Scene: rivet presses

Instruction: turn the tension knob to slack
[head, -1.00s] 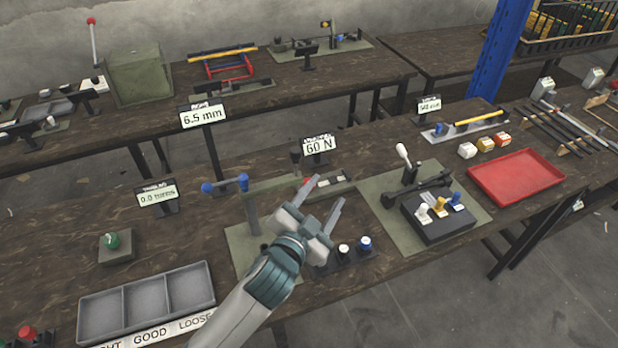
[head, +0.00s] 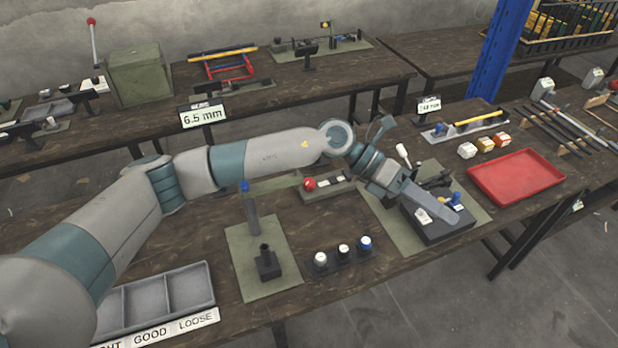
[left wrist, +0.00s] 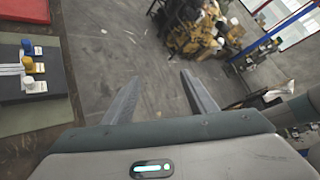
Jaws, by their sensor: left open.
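No readable label marks a tension knob, so I cannot tell which knob it is. A black block (head: 432,232) at the right holds a white, a yellow and a blue knob with small labels too small to read. The block also shows at the left edge in the left wrist view (left wrist: 30,105). A red round knob (head: 310,184) sits on a small base in the middle of the bench. My left gripper (head: 440,205) is open and empty. In the head view it overlaps the block; in the left wrist view its jaws (left wrist: 160,88) point past the table edge. My right gripper is out of view.
A red tray (head: 517,178) lies right of the block. A small rack (head: 343,258) with white and blue caps and a dark post (head: 266,262) stand in front. A grey sorting tray (head: 150,300) is partly behind my left arm.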

